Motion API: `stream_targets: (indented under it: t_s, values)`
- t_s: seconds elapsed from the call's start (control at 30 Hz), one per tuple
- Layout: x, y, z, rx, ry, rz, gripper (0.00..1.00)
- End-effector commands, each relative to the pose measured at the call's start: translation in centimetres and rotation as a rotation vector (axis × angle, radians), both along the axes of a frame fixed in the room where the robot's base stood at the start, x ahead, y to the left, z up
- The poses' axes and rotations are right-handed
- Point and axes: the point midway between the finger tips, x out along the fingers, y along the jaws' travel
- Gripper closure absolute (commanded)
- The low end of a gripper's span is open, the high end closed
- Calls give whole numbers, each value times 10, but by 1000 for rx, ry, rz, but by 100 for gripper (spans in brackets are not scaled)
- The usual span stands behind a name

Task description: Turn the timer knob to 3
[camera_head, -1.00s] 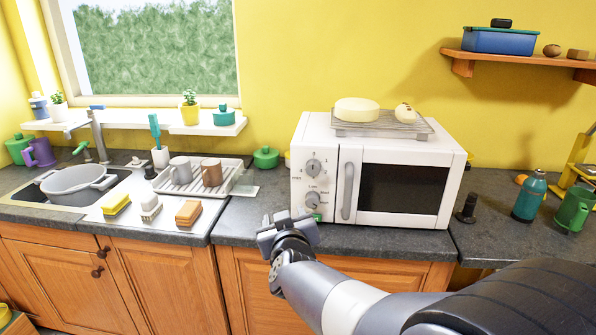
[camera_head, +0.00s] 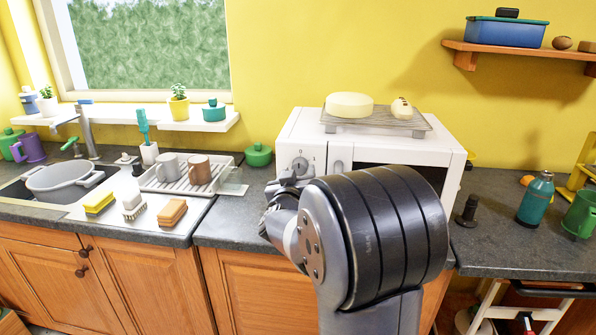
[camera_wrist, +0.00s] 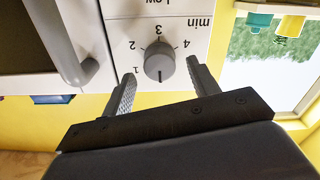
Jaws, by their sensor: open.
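The timer knob (camera_wrist: 159,62) is a grey round dial on the white microwave front (camera_head: 311,152). The knob's dark pointer line points toward the picture's bottom, toward my gripper. My gripper (camera_wrist: 160,70) is open, its two fingers on either side of the knob with gaps showing; I cannot tell how far the tips reach along it. The knob also shows in the head view (camera_head: 299,165), above my gripper; my arm hides the lower panel.
The microwave door handle (camera_wrist: 66,45) stands close beside one finger. A rack (camera_head: 375,121) with pale food sits on the microwave. A green pot (camera_head: 259,154) and dish rack (camera_head: 168,184) lie to the left; a dark bottle (camera_head: 467,210) stands to the right.

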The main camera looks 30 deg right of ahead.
Motion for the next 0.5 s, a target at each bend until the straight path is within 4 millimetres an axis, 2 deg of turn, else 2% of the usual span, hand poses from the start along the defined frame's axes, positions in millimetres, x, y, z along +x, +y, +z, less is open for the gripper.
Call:
stream_targets:
  t_s: [0.2, 0.5]
  values:
    - [14, -9, 0, 0, 0, 1, 43]
    - [16, -10, 0, 1, 0, 1, 43]
